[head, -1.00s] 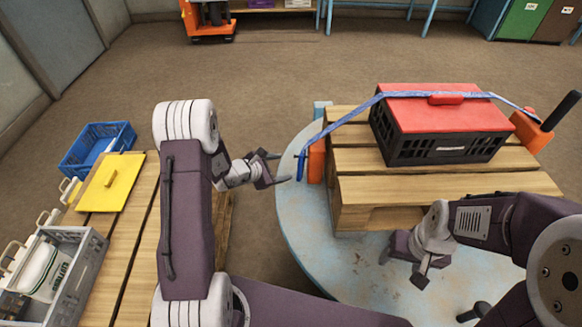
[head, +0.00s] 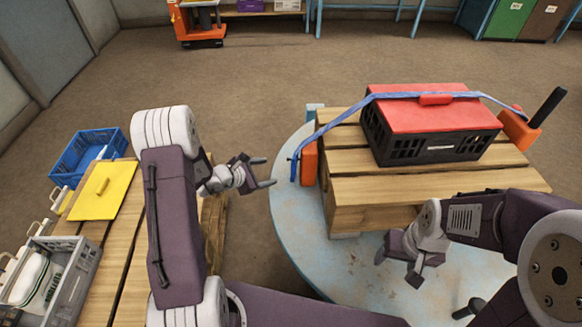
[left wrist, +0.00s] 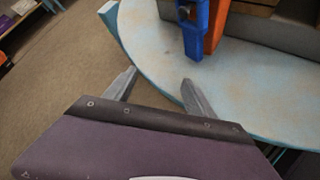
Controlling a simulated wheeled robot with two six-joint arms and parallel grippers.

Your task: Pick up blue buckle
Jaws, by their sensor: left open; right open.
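The blue buckle (head: 294,168) hangs at the left end of a blue strap (head: 340,120), beside an orange block on the pallet's left side. In the left wrist view the buckle (left wrist: 194,32) is at the top, right of centre, beyond the fingertips. My left gripper (head: 265,172) is open and empty, a little left of the buckle and apart from it; its two fingers also show in the left wrist view (left wrist: 158,82). My right gripper (head: 398,266) is open and empty, low in front of the pallet.
The strap runs over a black crate (head: 432,148) with a red lid on a wooden pallet (head: 350,190), which stands on a round pale-blue platform (head: 290,215). An orange ratchet (head: 518,130) is at the right. A left-hand table holds a yellow lid (head: 104,190) and grey crate (head: 68,290).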

